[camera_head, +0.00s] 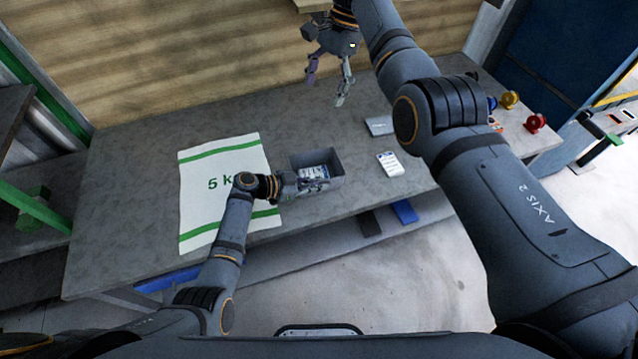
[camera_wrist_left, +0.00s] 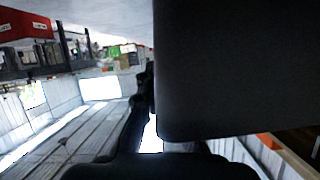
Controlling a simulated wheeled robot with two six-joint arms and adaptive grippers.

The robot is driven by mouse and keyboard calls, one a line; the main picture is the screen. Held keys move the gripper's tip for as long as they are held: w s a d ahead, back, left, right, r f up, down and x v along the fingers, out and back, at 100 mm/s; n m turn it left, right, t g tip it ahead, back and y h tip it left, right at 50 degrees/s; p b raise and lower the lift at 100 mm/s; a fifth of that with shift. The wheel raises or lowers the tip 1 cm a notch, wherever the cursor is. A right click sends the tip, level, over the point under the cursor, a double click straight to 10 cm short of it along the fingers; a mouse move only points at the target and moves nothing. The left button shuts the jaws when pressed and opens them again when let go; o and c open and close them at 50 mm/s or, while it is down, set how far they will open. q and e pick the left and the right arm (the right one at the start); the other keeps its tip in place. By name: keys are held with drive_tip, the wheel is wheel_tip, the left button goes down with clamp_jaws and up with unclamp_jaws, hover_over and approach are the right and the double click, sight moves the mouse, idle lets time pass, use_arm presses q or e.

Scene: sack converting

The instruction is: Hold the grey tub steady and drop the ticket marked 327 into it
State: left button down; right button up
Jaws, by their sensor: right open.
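The grey tub (camera_head: 335,157) stands on the grey table, right of the white sack. A white and blue printed piece (camera_head: 313,172) shows inside it. A white printed card (camera_head: 389,164) lies on the table right of the tub. I cannot read 327 on either. My left gripper (camera_head: 304,186) is at the tub's near left rim; whether its fingers are closed on the wall is unclear. A dark panel (camera_wrist_left: 235,70), possibly the tub wall, fills much of the left wrist view. My right gripper (camera_head: 327,91) is open and empty, high beyond the tub.
A white sack (camera_head: 222,165) with green bands and "5 k" lies flat on the left. A grey flat item (camera_head: 380,125) lies behind the card. Yellow (camera_head: 510,99) and red (camera_head: 537,122) round items sit at the right end. The table's far left (camera_head: 135,155) is clear.

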use_arm(q)
drive_tip(key=c, duration=1.4)
unclamp_jaws()
drive_tip(key=shift+c, duration=0.2)
drive_tip(key=shift+a, duration=0.1)
drive_tip(key=v, duration=1.2)
drive_tip(key=shift+r, duration=0.1)
